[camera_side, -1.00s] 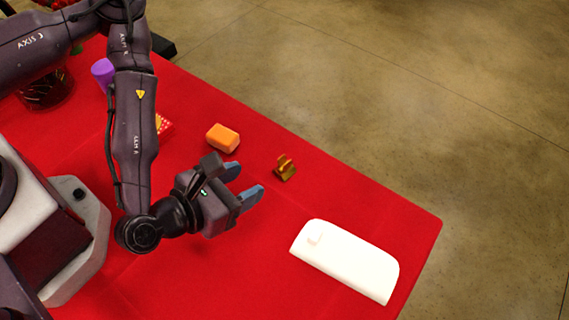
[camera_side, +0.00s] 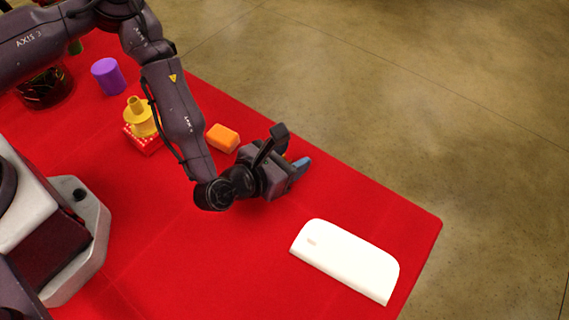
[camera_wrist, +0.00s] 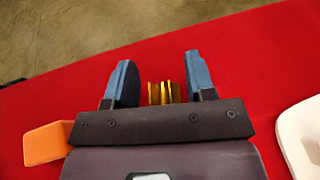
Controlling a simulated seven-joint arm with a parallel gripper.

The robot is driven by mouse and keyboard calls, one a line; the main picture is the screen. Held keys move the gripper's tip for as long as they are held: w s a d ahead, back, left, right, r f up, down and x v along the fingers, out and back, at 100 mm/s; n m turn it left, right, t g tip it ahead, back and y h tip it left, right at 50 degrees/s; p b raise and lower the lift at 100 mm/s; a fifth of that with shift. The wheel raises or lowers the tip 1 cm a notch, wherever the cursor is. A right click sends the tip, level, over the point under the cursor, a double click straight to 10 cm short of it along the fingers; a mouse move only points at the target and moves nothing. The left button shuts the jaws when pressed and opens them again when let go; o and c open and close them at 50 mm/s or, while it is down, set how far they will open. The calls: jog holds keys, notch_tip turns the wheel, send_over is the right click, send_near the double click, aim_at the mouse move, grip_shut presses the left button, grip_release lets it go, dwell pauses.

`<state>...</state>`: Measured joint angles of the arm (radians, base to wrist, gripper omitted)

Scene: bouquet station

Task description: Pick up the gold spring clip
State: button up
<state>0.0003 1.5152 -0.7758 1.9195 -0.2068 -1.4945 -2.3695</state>
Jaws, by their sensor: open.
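The gold spring clip (camera_wrist: 165,93) shows in the wrist view between the two blue fingers of my gripper (camera_wrist: 160,82), nearer the right finger. The lower part of the clip is hidden behind the gripper body. My gripper is open, with red cloth visible between the clip and each finger. I cannot tell how high the fingertips are above the cloth.
An orange block (camera_side: 222,138) lies just left of my gripper and also shows in the wrist view (camera_wrist: 47,143). A white board-like piece (camera_side: 345,262) lies at the right. A yellow object (camera_side: 141,120) on a red dotted block and a purple cylinder (camera_side: 108,76) stand farther left.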

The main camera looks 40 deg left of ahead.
jog(key=shift+w+f, duration=0.1)
jog(key=shift+w, duration=0.15)
grip_shut()
